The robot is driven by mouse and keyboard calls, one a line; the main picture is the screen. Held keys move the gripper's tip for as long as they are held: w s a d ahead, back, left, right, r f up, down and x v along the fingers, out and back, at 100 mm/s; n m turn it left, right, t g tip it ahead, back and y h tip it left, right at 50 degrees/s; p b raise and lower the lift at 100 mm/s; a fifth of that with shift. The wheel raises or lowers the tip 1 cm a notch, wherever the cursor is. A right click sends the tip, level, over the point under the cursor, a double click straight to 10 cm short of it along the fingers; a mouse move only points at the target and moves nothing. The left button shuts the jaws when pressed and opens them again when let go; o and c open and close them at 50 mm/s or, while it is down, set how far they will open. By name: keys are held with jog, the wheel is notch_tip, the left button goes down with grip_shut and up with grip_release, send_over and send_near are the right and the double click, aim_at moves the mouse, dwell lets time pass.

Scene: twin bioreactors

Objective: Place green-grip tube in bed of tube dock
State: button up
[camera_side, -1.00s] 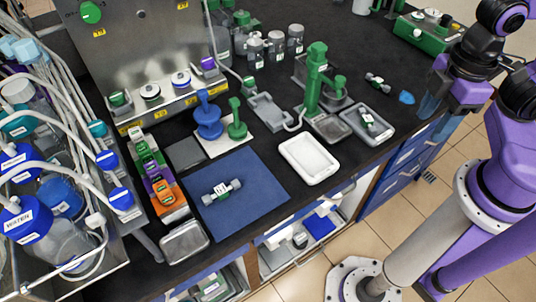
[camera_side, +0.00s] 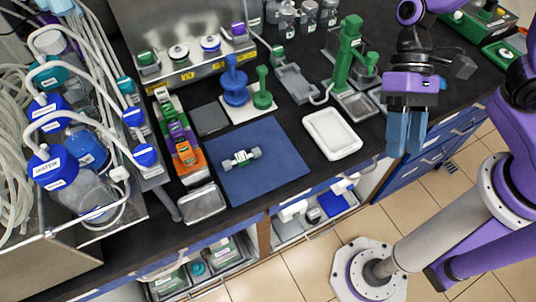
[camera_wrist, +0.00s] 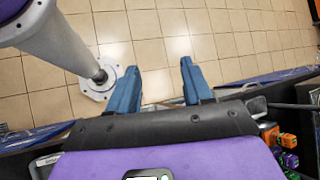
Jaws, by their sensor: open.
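A white tray (camera_side: 332,133) lies between mat and gripper. A green press (camera_side: 346,55) stands behind it. Blue and green pegs (camera_side: 234,85) stand behind the mat. A rack of coloured blocks (camera_side: 180,140) and water bottles (camera_side: 52,165) are at left.

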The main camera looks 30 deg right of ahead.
jog(key=w+a+f+m+t+y, duration=0.2)
jog(key=w+a+m+y, duration=0.55)
jog(key=a+m, duration=0.25)
jog(key=m+t+y, duration=0.2)
jog(key=m+t, duration=0.4)
jog(key=m, duration=0.3)
send_near(256, 151)
jog(key=a+r, duration=0.3)
jog(key=r, duration=0.2)
jog(key=shift+a+f, duration=0.2)
jog(key=shift+f, duration=2.95)
jog(key=shift+x, duration=2.5)
grip_shut()
